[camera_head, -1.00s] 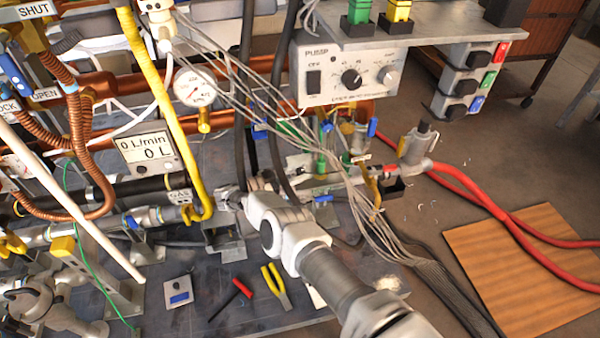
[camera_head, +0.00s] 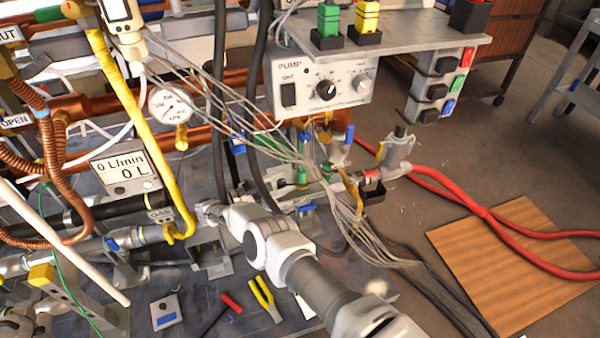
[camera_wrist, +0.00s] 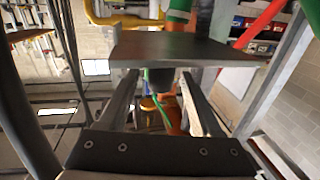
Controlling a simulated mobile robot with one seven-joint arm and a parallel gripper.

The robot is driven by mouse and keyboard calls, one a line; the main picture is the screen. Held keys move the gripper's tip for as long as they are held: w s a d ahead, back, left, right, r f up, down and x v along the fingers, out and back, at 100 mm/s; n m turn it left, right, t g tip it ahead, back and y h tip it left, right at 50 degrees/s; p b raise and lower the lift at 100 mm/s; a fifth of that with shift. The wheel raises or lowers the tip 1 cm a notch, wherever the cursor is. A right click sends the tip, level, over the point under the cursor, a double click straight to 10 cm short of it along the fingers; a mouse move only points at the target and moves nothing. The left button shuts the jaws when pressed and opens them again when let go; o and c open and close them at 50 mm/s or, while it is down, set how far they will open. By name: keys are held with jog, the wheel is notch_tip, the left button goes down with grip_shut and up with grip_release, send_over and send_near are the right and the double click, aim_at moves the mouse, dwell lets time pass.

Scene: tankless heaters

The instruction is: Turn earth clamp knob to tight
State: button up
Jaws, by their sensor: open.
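My gripper (camera_wrist: 161,110) has its two fingers apart in the wrist view. A short dark cylinder (camera_wrist: 160,78) shows between them, below a flat dark plate (camera_wrist: 185,48); I cannot tell whether it is the earth clamp knob. A green wire and an orange-copper part (camera_wrist: 172,112) show beyond it. The knob cannot be made out there, and contact is not visible.
The pump panel (camera_head: 320,85) stands above and right of my arm. A bundle of grey cables (camera_head: 345,215) and dark hoses (camera_head: 220,110) hang close by. A yellow pipe (camera_head: 140,130) is to the left. Pliers (camera_head: 265,298) lie on the bench.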

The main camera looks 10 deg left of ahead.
aim_at(281, 181)
notch_tip(281, 181, up, 4)
jog(key=shift+f+p, duration=0.1)
jog(key=shift+p, duration=0.85)
jog(key=s+d+r+p, duration=0.1)
jog(key=d+r+p, duration=0.5)
jog(key=d, duration=0.5)
jog(key=shift+d+r+p, duration=0.25)
jog(key=shift+d+p, duration=0.1)
jog(key=shift+p, duration=0.4)
jog(key=shift+s, duration=0.1)
